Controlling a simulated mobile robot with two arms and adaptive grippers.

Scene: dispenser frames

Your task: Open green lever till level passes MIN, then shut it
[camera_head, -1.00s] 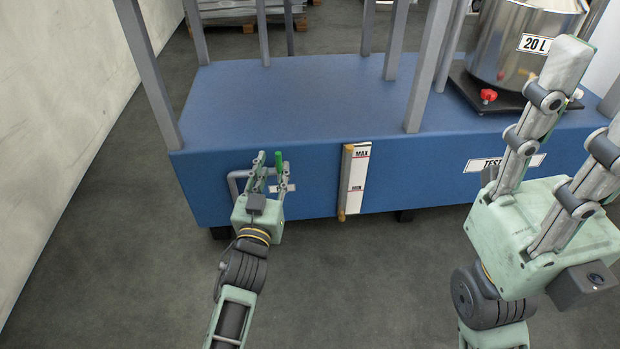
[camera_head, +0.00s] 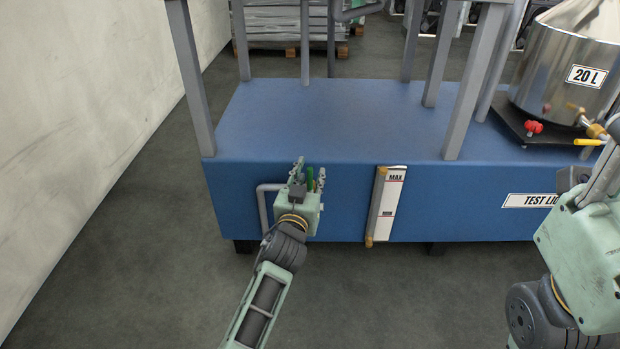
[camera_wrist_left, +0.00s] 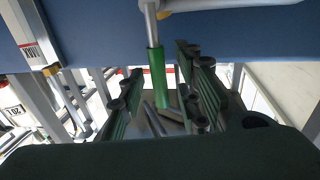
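The green lever (camera_head: 310,179) is at the front of the blue base, beside a grey bent pipe (camera_head: 262,205). My left gripper (camera_head: 308,172) is at the lever, with its fingers on either side of it. In the left wrist view the green lever (camera_wrist_left: 156,75) hangs between the spread fingers, with a visible gap to the left finger. The level gauge (camera_head: 386,205) has a white scale marked MAX near the top and a smaller mark lower down. The liquid level in its tube is not readable. My right gripper (camera_head: 592,185) is partly cut off at the right edge.
The blue base (camera_head: 300,120) carries grey posts. A steel 20 L tank (camera_head: 565,70) with a red knob (camera_head: 534,127) and a yellow-handled tap (camera_head: 590,142) stands on it at right. A pale wall (camera_head: 80,110) runs along the left. The floor in front is clear.

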